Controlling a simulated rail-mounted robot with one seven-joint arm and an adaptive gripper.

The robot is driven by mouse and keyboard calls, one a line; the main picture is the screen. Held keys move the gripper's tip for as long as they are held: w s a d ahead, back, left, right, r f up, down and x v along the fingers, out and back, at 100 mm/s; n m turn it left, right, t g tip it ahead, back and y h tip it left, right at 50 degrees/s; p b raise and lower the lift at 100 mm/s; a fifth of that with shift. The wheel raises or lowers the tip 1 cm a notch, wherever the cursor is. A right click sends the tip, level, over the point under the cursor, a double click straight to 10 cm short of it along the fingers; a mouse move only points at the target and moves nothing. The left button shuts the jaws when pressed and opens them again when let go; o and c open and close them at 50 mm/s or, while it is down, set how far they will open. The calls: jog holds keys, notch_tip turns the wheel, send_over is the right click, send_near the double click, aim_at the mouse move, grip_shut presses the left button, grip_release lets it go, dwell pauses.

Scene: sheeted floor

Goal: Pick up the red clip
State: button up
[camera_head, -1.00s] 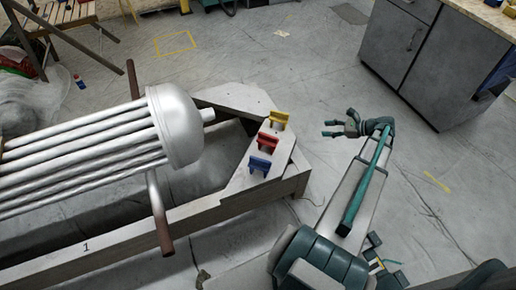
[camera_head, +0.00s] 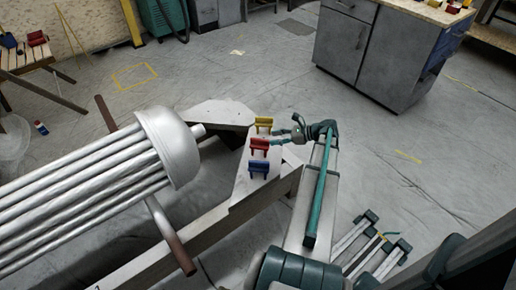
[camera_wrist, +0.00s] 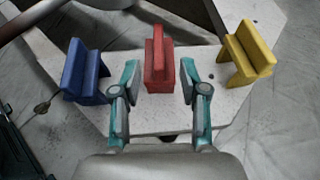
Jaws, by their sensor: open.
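The red clip (camera_head: 259,146) stands on a pale wooden beam end, between the yellow clip (camera_head: 264,124) and the blue clip (camera_head: 259,167). In the wrist view the red clip (camera_wrist: 158,62) is upright at the middle, with the blue clip (camera_wrist: 82,72) at left and the yellow clip (camera_wrist: 247,52) at right. My gripper (camera_head: 279,141) is just right of the red clip in the head view. In the wrist view my open gripper (camera_wrist: 159,80) has one finger on either side of the red clip's near part, with small gaps showing.
A metal tube bundle with a domed end (camera_head: 168,148) lies left of the clips. A brown bar (camera_head: 170,236) sticks out beside it. A grey cabinet (camera_head: 346,45) stands at the back right. Sheeted floor is clear between the beam and cabinet.

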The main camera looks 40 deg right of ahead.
aim_at(263, 140)
jog(key=shift+b+x, duration=1.25)
jog(key=shift+x, duration=2.6)
jog(key=shift+s, duration=0.1)
grip_shut()
